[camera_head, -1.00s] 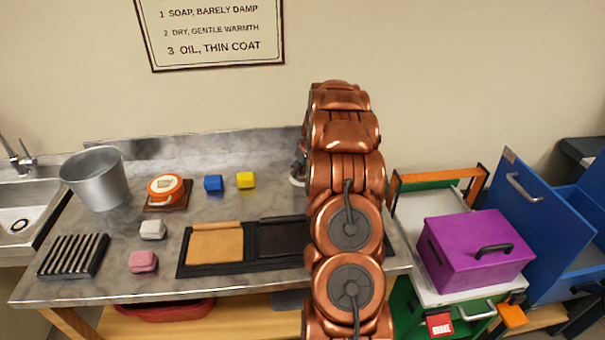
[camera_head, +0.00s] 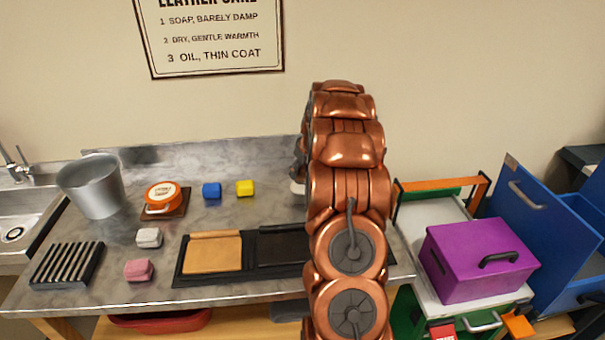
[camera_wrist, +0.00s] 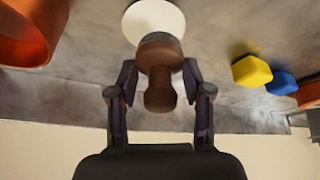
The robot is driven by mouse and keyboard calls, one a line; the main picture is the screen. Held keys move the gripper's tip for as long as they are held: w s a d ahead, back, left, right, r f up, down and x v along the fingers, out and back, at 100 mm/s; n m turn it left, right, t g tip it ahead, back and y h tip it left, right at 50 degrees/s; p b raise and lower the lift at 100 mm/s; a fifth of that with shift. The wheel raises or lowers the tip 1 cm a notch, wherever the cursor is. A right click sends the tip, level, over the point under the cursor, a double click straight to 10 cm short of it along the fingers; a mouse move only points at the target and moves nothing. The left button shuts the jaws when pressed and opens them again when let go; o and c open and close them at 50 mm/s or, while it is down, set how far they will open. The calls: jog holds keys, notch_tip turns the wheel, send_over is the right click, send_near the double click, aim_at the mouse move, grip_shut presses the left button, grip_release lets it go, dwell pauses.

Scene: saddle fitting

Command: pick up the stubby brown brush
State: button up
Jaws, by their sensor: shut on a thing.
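The stubby brown brush (camera_wrist: 160,70) shows in the wrist view, with its handle between the two fingers of my gripper (camera_wrist: 159,92). My gripper is shut on it. A pale round thing (camera_wrist: 155,20) shows just beyond the brush's wide end; I cannot tell whether it is part of the brush or something under it. In the head view my copper arm hides my gripper and the brush.
A yellow block (camera_head: 245,188) and a blue block (camera_head: 212,190) stand on the grey counter (camera_head: 215,215). An orange round tin (camera_head: 162,196), a metal bucket (camera_head: 92,186) and a black tray (camera_head: 190,274) with leather panels are also there. A purple box (camera_head: 478,268) stands at the right.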

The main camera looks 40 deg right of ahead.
jog(key=s+a+b, duration=0.1)
jog(key=s+a, duration=0.2)
jog(key=a, duration=0.1)
jog(key=s+a+r+b, duration=0.1)
jog(key=s+a+b, duration=0.1)
jog(key=s+a, duration=0.1)
jog(key=s+a+b, duration=0.1)
jog(key=s+a, duration=0.2)
jog(key=a, duration=0.2)
jog(key=shift+r+b, duration=0.2)
jog(key=shift+b, duration=0.1)
